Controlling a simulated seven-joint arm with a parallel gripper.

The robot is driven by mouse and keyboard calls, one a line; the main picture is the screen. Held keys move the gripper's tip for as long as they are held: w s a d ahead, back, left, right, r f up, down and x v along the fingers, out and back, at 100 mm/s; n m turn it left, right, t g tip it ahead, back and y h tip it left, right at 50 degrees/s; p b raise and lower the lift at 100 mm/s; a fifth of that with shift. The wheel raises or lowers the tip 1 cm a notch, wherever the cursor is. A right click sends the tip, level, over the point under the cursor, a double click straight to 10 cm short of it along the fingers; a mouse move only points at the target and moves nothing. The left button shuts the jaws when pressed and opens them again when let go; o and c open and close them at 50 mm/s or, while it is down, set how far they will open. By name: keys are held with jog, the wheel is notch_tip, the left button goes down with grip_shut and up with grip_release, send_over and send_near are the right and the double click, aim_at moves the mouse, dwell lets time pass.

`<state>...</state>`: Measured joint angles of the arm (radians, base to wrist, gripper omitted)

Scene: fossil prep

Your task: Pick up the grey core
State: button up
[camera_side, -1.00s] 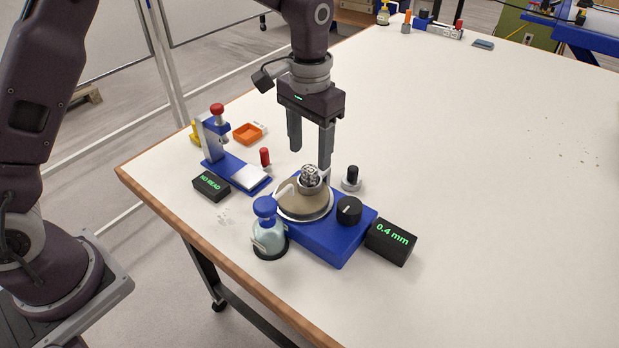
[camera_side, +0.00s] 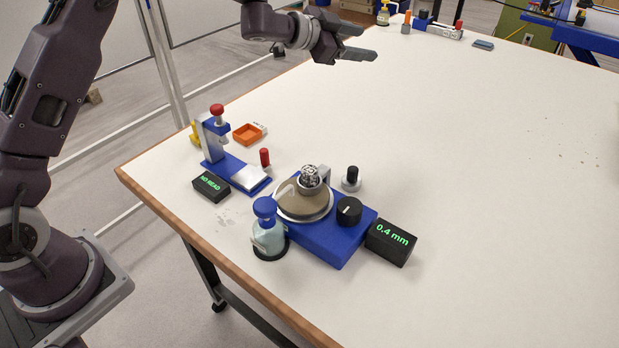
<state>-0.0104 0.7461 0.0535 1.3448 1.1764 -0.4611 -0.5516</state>
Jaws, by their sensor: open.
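A small grey, speckled round piece (camera_side: 310,177), which looks like the grey core, sits on the tan round plate (camera_side: 303,206) of the blue machine (camera_side: 335,240). It is near the plate's back edge. My gripper (camera_side: 369,43) is high above the far part of the table, well away from it. Its two fingers point to the right, apart from each other, and nothing shows between them.
A bottle with a blue cap (camera_side: 267,235) stands left of the machine, and a black "0.4 mm" display (camera_side: 391,242) is at its right. A blue stand (camera_side: 235,172), an orange tray (camera_side: 249,134) and a red peg (camera_side: 265,157) are farther left. The table's right side (camera_side: 500,200) is clear.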

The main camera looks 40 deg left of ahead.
jog(key=s+d+f+m+g+h, duration=0.2)
jog(key=s+d+m+g+h, duration=0.1)
jog(key=s+m+h, duration=0.1)
jog(key=m+g+h, duration=0.4)
jog(key=m+g, duration=0.1)
jog(key=g, duration=0.7)
send_over(316, 178)
jog(key=a, duration=0.6)
notch_tip(316, 178, down, 4)
jog(key=f, duration=0.8)
jog(key=shift+w+d+f, duration=0.35)
jog(key=shift+d, duration=0.05)
jog(key=x, duration=0.6)
jog(key=shift+s+d+f, duration=0.1)
jog(key=shift+f, duration=0.35)
jog(key=shift+d+f, duration=0.1)
jog(key=shift+d, duration=0.15)
grip_shut()
